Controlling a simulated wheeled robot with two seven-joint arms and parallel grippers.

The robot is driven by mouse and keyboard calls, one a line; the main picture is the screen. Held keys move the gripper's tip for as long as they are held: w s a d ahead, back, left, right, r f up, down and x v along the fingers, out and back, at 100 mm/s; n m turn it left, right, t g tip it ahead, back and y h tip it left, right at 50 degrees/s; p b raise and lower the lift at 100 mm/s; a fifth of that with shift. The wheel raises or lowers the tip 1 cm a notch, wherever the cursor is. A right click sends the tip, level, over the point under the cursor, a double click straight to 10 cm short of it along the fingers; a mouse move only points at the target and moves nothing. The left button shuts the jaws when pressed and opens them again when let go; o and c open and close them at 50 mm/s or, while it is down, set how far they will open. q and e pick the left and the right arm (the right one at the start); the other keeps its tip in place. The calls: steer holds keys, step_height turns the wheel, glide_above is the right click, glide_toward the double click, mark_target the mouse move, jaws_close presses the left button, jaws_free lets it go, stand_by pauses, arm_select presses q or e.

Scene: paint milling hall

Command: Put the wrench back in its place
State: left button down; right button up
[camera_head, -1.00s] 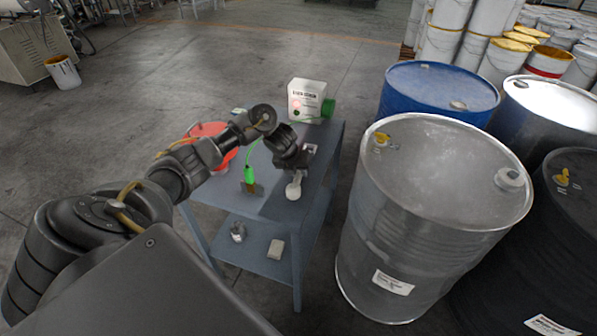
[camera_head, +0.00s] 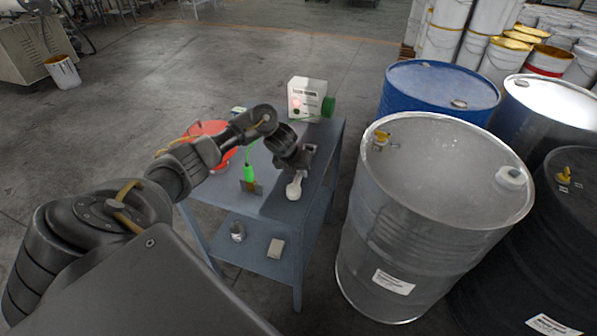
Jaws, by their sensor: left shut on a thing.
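My left gripper (camera_head: 301,163) is over the right part of the blue-grey cart's top (camera_head: 272,206), with its jaws pointing down. It is shut on a pale grey piece with a rounded end, which I take to be the wrench (camera_head: 294,188). The rounded end shows just below the jaws; the jaws hide the rest. I cannot tell whether it touches the cart top. The wrench's place cannot be made out. My right gripper is not in view.
A green-handled tool (camera_head: 249,175) lies left of the gripper. A red bowl-like thing (camera_head: 212,129) is partly behind my arm. A grey drum (camera_head: 440,180) stands close on the right.

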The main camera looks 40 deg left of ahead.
arm_select(q)
steer(key=shift+f, duration=0.25)
stand_by(0.4)
steer(key=c, duration=1.1)
jaws_free()
steer(key=shift+c, duration=0.2)
steer(key=p+v, duration=0.1)
steer(key=v, duration=0.9)
steer(key=shift+r, duration=0.4)
steer(key=shift+s, duration=0.15)
